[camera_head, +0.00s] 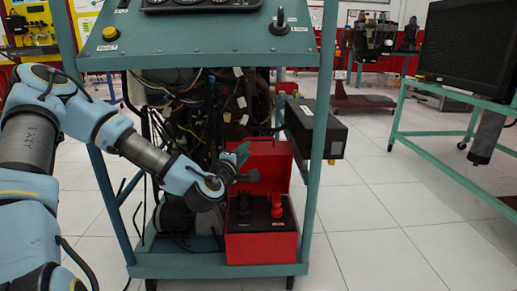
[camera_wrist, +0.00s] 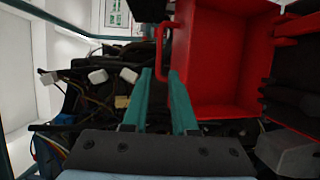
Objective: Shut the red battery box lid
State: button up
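The red battery box (camera_head: 262,248) stands on the lower shelf of the engine trainer, with a black battery top and red and black terminals showing inside. Its red lid (camera_head: 268,152) stands raised at the back of the box, so the box is open. In the wrist view the hollow lid (camera_wrist: 228,60) fills the upper right, with a red loop handle (camera_wrist: 160,48) on its left edge. My gripper (camera_head: 246,163) is in front of the raised lid, toward its left side.
The teal trainer frame (camera_head: 318,140) has an upright just right of the box. A black box (camera_head: 316,127) hangs at that upright. Loose wires and engine parts (camera_head: 195,120) lie behind and left of my gripper.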

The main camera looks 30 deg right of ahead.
aim_at(256, 139)
jog(key=b+x, duration=0.2)
jog(key=x, duration=0.8)
jog(key=shift+w+d+b, duration=0.2)
jog(key=shift+d+b, duration=0.1)
jog(key=shift+b, duration=0.05)
grip_shut()
dwell(1.0)
